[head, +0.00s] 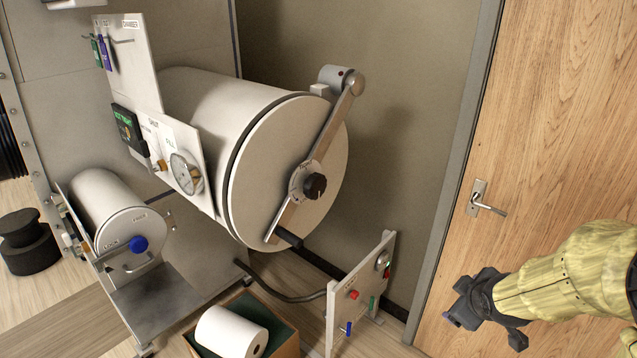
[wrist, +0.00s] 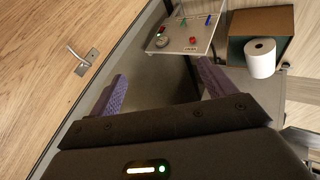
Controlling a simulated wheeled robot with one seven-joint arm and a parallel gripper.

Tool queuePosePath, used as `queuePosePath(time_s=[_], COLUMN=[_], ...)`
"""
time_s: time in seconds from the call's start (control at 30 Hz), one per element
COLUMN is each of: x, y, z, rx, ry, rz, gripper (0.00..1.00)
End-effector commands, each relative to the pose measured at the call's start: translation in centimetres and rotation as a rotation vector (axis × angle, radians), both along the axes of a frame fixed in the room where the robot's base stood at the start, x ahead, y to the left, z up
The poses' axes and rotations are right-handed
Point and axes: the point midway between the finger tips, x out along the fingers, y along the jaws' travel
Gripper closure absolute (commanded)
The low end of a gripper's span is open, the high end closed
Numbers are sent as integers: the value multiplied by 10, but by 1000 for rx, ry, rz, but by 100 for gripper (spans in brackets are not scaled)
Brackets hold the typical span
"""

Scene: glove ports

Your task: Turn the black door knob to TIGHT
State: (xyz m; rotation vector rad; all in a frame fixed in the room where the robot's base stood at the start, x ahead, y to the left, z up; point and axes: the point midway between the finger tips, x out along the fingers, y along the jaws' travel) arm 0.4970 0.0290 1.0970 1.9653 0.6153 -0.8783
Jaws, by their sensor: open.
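The black door knob (head: 315,185) sits at the middle of the round white door (head: 262,205) of the large chamber in the head view. A grey bar crosses the door behind the knob, and a small dial plate with lettering too small to read surrounds it. My gripper (head: 456,308) is at the lower right, in front of the wooden door and well apart from the knob. In the wrist view its two purple fingers (wrist: 160,95) are spread wide with nothing between them. The knob is not in the wrist view.
A white panel (head: 345,318) with coloured switches stands between my gripper and the chamber, low down. A box with a paper roll (head: 232,333) is on the floor. A smaller chamber with a blue knob (head: 139,244) is at left. A door handle (head: 487,206) juts out above my gripper.

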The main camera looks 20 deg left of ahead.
Motion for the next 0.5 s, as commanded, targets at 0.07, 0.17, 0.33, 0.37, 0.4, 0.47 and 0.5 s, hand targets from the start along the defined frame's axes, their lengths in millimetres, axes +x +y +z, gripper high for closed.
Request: queuePosePath(time_s=[0.07, 0.17, 0.33, 0.37, 0.4, 0.47, 0.5], x=[30, 60, 93, 97, 100, 103, 103], y=[20, 49, 102, 111, 124, 142, 154], z=[12, 27, 52, 57, 62, 71, 76], rx=[-100, -232, -453, -491, -541, -616, -666], ry=[-120, -290, -622, -688, -777, -918, -1017], rz=[228, 505, 923, 990, 1073, 1187, 1256], gripper=[17, 17, 17, 17, 17, 17, 17])
